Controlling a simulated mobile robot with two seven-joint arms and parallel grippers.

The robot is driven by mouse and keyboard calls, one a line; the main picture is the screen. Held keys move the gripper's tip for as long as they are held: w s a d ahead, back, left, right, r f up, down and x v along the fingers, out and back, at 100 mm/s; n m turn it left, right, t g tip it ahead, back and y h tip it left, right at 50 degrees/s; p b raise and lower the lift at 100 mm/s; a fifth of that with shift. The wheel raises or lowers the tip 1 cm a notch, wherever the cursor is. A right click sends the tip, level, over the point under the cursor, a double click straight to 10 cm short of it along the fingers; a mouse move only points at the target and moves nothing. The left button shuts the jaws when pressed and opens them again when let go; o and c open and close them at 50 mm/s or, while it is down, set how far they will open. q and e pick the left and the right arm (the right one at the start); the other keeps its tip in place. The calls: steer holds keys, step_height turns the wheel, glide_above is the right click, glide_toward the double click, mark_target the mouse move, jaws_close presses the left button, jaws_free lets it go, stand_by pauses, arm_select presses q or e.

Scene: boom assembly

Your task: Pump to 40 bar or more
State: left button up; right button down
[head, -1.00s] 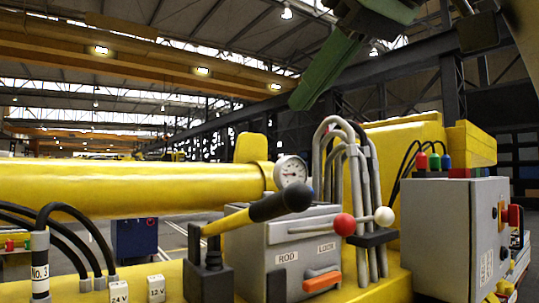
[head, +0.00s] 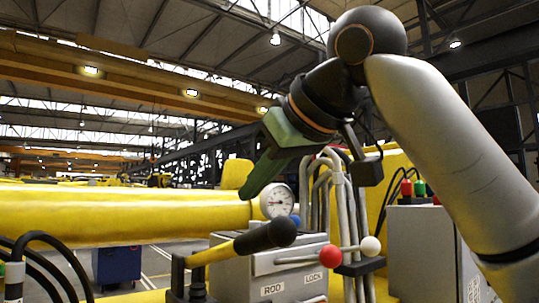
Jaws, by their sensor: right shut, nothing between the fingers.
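The hand pump is a grey box (head: 244,281) with labels reading ROD and LOCK. Its yellow lever (head: 211,254) slants up to the right and ends in a black grip (head: 262,238). A round white pressure gauge (head: 277,201) sits behind the box; its needle is too small to read. A red ball knob (head: 331,256) and a white ball knob (head: 370,246) stick out on rods at the box's right. My right gripper (head: 246,196), with green fingers, is shut and empty. In the picture it is above the black grip and left of the gauge, apart from the lever. My left gripper is out of view.
A thick yellow cylinder (head: 120,213) runs across the left. Grey bent pipes (head: 336,195) rise behind the pump. A grey cabinet (head: 417,245) with coloured plugs stands at right, partly behind my right arm. Black hoses (head: 40,250) are at lower left.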

mark_target(266, 225)
steer(key=shift+s+d+f, duration=0.15)
steer(key=shift+d+f, duration=0.2)
steer(key=shift+f, duration=0.35)
steer(key=shift+s+d+f, duration=0.15)
steer(key=shift+d+f, duration=0.15)
steer(key=shift+f, duration=0.4)
steer(key=shift+f, duration=0.1)
